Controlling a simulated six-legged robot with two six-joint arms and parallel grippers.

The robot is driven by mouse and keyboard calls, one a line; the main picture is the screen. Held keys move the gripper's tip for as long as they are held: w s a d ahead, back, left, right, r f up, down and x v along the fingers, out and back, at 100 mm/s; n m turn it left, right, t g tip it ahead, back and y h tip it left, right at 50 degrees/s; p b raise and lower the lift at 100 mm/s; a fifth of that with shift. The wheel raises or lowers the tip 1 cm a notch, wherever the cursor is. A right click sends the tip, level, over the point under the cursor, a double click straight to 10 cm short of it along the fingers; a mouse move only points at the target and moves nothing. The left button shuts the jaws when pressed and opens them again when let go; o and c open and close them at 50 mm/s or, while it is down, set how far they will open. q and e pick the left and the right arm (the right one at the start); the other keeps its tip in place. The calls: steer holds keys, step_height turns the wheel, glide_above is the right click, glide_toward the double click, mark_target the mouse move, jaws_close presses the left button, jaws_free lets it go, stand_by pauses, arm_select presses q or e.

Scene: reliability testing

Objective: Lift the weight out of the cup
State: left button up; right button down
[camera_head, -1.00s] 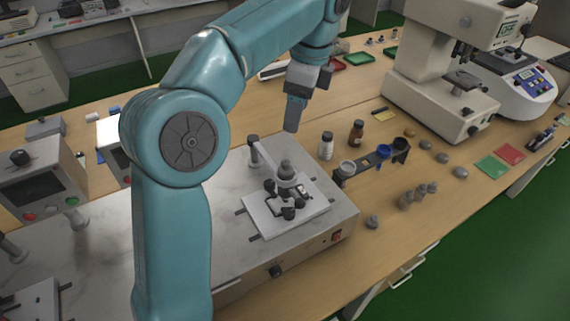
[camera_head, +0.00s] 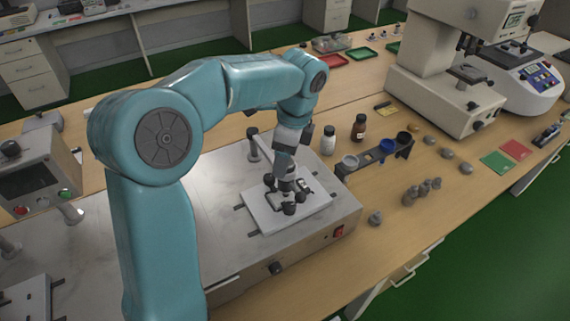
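My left arm comes in from the left, and its gripper (camera_head: 285,168) points down over the small fixture on the white plate (camera_head: 262,213). The grey cup (camera_head: 287,185) stands in this fixture, among dark clamp knobs. The gripper's tip is at the top of the cup, where the grey weight sits; the gripper covers the weight. I cannot tell whether the fingers are open or shut, or whether they touch the weight. My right gripper is not in view.
The plate lies on a grey machine (camera_head: 225,235). A dark rack (camera_head: 372,160) with small cups stands to its right, near two bottles (camera_head: 328,140). Several loose grey weights (camera_head: 409,197) stand on the bench. A large cream tester (camera_head: 430,90) is at the back right.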

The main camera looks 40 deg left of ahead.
arm_select(q)
steer(key=shift+w+f, duration=0.15)
steer(key=shift+d, duration=0.2)
steer(key=shift+c, duration=0.7)
steer(key=shift+s+a, duration=0.1)
steer(key=shift+s, duration=0.15)
steer(key=c, duration=1)
steer(key=shift+w, duration=0.15)
jaws_close()
